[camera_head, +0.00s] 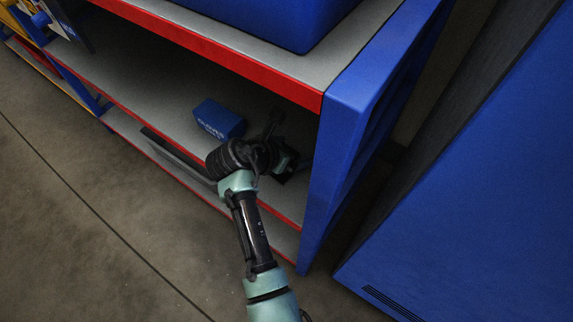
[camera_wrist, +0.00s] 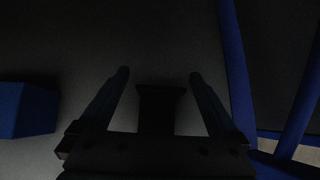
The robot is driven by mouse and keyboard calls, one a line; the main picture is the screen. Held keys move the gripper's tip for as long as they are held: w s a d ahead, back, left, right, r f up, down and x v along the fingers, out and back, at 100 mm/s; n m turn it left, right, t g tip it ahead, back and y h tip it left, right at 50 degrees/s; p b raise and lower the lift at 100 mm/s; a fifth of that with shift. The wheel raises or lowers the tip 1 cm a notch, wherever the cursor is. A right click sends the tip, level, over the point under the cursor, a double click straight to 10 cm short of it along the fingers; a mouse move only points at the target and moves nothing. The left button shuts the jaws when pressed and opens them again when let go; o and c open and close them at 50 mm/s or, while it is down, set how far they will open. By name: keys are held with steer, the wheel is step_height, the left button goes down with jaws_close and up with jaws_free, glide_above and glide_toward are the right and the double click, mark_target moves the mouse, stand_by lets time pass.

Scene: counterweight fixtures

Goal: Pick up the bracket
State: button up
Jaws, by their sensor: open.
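My gripper (camera_wrist: 158,76) is open over the grey shelf surface, its two fingers apart in the wrist view. A dark piece with a wider far end, which looks like the bracket (camera_wrist: 160,96), lies between the fingers. It is nearly black, and its near part merges with the dark gripper body, so I cannot tell whether anything touches it. In the head view my gripper is inside the shelf bay, largely hidden by my own arm. A dark shape there cannot be clearly told as finger or bracket.
A blue gloves box (camera_head: 218,118) stands on the shelf left of my gripper; it also shows in the wrist view (camera_wrist: 27,110). A red-edged upper shelf (camera_head: 230,50) is above. A blue post (camera_head: 338,150) bounds the right side. A large blue cabinet (camera_head: 480,190) stands further right.

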steer(key=shift+x, duration=0.9)
steer(key=shift+c, duration=0.3)
jaws_close()
